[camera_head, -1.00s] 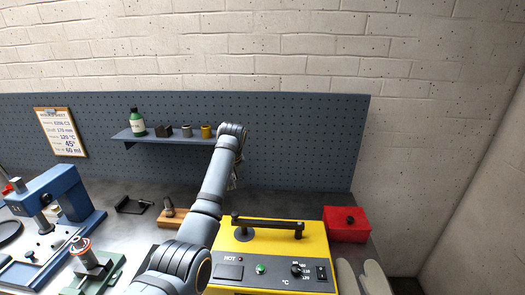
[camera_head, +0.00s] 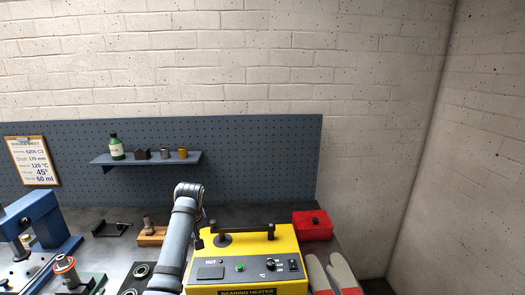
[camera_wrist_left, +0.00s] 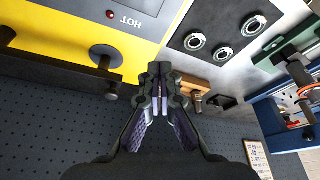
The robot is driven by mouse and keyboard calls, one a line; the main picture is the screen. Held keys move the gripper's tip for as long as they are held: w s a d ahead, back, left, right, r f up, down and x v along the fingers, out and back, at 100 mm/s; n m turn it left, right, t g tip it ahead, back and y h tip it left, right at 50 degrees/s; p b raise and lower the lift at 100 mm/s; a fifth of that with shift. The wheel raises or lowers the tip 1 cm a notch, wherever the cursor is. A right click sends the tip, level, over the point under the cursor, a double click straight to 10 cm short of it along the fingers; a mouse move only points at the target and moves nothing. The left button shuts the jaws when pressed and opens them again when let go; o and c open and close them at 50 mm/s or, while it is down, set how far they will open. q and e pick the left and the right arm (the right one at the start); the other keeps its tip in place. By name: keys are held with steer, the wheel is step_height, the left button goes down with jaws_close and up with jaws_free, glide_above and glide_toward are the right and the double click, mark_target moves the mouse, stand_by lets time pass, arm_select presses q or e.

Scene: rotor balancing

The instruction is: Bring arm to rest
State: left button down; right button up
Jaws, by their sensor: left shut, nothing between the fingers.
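My left arm (camera_head: 178,235) rises from the bottom of the head view and bends over at its wrist beside the yellow bearing heater (camera_head: 255,262). My left gripper (camera_wrist_left: 160,78) is shut and empty in the wrist view, its fingertips together. In the head view the gripper is mostly hidden behind the arm. The heater, with its HOT label, also shows at the upper left of the wrist view (camera_wrist_left: 62,42). The fingertips appear apart from the heater and the bench items. My right gripper is not in view.
A black bar (camera_head: 243,228) lies across the heater, with a red box (camera_head: 312,226) beside it. A wooden block with a peg (camera_head: 150,236) and a dark plate with rings (camera_wrist_left: 222,37) are near the arm. A shelf (camera_head: 148,160) holds a bottle and small parts. A blue press (camera_head: 32,222) stands left.

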arm_select(q)
steer(key=s+a+f+m, duration=0.3)
steer(key=s+f, duration=1.2)
steer(key=s, duration=0.3)
steer(key=s+d+r+m+h, duration=0.1)
steer(key=s+m, duration=0.3)
steer(key=s, duration=1.5)
steer(key=s+a+f+g+b, duration=0.1)
steer(key=s+f, duration=0.1)
steer(key=f, duration=1.3)
steer(key=s+a+f+b, duration=0.1)
steer(key=a+f, duration=0.1)
steer(key=f, duration=1.4)
steer(key=s+f+g+b, duration=0.1)
steer(key=s+f, duration=1.4)
steer(key=s, duration=0.2)
steer(key=shift+s+a+n+b, duration=0.25)
steer(key=shift+s+n+b, duration=0.05)
steer(key=shift+n+b, duration=0.1)
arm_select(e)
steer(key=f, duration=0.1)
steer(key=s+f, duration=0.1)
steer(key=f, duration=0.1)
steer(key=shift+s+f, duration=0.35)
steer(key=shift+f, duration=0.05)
